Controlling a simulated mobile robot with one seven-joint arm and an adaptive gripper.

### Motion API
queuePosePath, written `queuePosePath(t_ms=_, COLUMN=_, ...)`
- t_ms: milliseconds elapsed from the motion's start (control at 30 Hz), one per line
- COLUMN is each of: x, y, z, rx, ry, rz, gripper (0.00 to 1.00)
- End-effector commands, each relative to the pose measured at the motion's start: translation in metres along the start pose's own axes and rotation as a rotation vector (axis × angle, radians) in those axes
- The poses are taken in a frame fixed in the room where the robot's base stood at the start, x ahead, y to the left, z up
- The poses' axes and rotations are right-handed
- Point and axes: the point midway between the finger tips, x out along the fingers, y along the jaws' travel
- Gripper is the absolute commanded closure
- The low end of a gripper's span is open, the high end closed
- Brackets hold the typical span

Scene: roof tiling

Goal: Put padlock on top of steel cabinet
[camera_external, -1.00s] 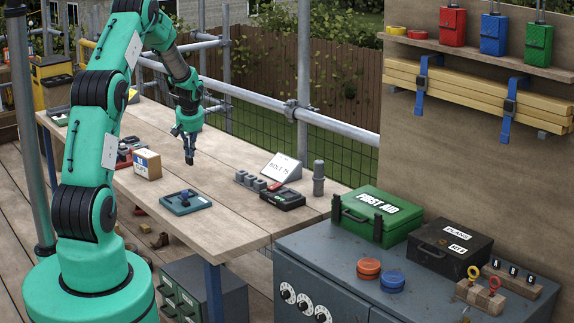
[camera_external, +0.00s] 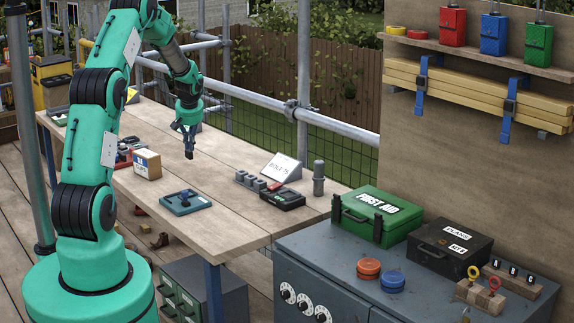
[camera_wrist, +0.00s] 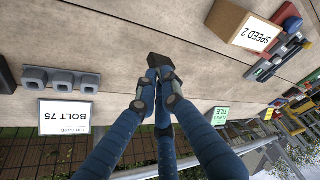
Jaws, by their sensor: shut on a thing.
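My gripper (camera_external: 188,145) is above the wooden workbench, pointing down, in the external view. In the wrist view my gripper (camera_wrist: 160,75) has its blue fingers closed together on a small dark grey block-like piece (camera_wrist: 164,61). This piece may be the padlock; the fingers hide part of it, and I see no shackle clearly. It also shows as a dark tip (camera_external: 189,155) below the fingers in the external view. The grey steel cabinet (camera_external: 338,287) with dials on its front stands at the lower right, well away from my gripper.
On the cabinet top are a green first aid box (camera_external: 376,217), a dark plans box (camera_external: 450,246), orange (camera_external: 369,268) and blue (camera_external: 392,281) discs and wooden blocks. Its front left top is clear. The workbench (camera_external: 225,222) holds a blue-grey tray (camera_external: 185,203) and a bolt sign (camera_external: 281,168).

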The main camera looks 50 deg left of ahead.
Motion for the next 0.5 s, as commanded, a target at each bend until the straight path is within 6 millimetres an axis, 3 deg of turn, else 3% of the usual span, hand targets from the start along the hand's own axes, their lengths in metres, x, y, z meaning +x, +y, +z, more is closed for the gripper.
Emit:
queuePosePath(t_ms=333, x=-0.004, y=0.0, z=-0.002, rx=0.0, ry=0.002, rz=0.001, gripper=1.0)
queuePosePath(t_ms=500, x=-0.02, y=0.001, z=-0.01, rx=-0.001, ry=0.005, rz=0.002, gripper=1.0)
